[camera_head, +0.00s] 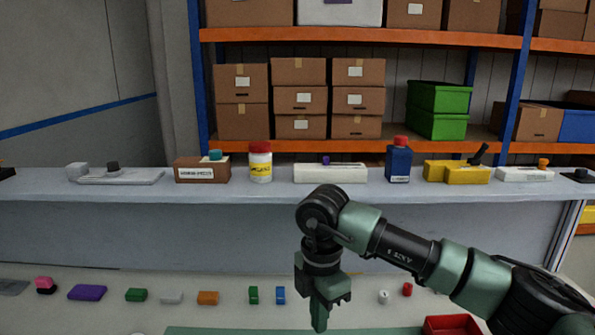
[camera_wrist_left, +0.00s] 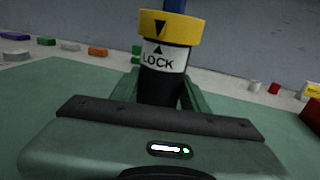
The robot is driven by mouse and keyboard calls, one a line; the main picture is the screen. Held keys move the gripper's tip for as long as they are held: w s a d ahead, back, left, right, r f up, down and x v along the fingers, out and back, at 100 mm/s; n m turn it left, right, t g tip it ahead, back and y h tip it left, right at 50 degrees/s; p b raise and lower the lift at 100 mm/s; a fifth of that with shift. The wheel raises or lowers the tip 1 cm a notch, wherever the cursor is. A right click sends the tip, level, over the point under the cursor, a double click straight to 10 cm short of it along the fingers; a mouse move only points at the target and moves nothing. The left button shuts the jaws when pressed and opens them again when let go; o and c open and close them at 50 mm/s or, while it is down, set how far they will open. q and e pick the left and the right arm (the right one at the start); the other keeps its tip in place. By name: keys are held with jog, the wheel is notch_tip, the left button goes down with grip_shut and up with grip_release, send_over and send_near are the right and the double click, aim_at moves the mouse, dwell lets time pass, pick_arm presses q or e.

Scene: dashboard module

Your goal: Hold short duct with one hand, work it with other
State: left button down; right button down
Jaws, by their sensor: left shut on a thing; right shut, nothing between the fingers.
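The short duct (camera_wrist_left: 160,85) shows in the left wrist view as a black cylinder with a white LOCK label, upright in my left gripper (camera_wrist_left: 164,92). A yellow collar (camera_wrist_left: 172,30) sits around its top. The collar's black down arrow stands roughly over the label's up arrow. A blue part (camera_wrist_left: 175,6) rises above the collar; the frame cuts it off. The duct's lower end is hidden. My right gripper (camera_head: 320,325) is shut and empty, pointing down over the table in the head view. The duct and left gripper are not in the head view.
The table carries a green mat (camera_head: 230,330). Small coloured blocks, such as the purple one (camera_head: 87,293), line its back. A red bin (camera_head: 452,325) stands at the right. A grey ledge (camera_head: 240,193) behind holds boxes and bottles. Shelving with cartons stands beyond.

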dwell(0.3)
pick_arm(q)
jog(key=c, duration=0.7)
grip_release()
jog(key=shift+o, duration=0.2)
